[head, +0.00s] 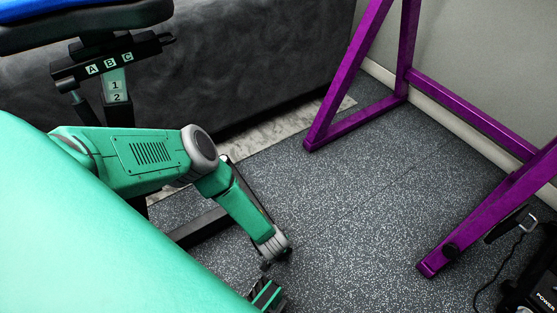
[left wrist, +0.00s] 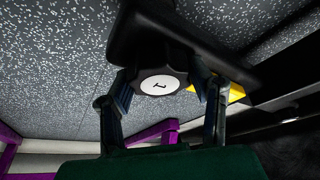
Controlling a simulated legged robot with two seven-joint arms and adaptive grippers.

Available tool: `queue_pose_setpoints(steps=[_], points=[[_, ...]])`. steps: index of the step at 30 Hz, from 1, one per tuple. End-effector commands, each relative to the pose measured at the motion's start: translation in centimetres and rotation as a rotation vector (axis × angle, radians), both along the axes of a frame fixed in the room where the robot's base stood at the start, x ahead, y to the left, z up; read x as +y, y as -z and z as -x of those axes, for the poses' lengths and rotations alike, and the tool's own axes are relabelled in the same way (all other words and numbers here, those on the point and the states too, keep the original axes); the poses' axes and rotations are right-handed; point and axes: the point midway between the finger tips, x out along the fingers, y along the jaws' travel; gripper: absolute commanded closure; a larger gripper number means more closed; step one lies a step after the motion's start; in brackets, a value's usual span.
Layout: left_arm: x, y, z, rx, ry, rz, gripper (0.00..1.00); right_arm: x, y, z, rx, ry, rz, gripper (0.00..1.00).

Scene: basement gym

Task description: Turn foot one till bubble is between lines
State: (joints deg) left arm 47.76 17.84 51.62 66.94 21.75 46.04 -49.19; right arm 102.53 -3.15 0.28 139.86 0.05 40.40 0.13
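Foot one is a black lobed knob (left wrist: 162,76) with a white disc marked 1, in the upper middle of the left wrist view. It sits below a dark frame piece. My left gripper (left wrist: 163,90) has one finger on each side of the knob, with the pads close to its edges. I cannot tell whether both pads touch it. In the head view my left arm reaches down to the floor at lower centre, and the knob cannot be made out there. No bubble or lines can be made out in either view.
A purple steel frame (head: 462,107) stands on the speckled rubber floor (head: 350,210) at right. A bench part with A B C labels (head: 110,62) is at upper left. A black device (head: 535,290) with a cable is at lower right. Floor between them is clear.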

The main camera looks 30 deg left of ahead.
Motion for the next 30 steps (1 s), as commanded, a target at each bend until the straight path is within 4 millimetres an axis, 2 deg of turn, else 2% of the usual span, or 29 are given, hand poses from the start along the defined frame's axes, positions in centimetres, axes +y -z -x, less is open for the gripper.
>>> queue_pose_setpoints(steps=[12, 30], points=[[-0.23, -0.07, 0.05, 0.001, -0.079, 0.002, 0.81, -0.02, -0.03, -0.01, 0.000, 0.000, 0.000, 1.00], [-0.17, 0.01, 0.16, 0.004, -0.541, 0.001, 0.81, -0.02, -0.02, 0.00, 0.000, 0.000, 0.000, 1.00]])
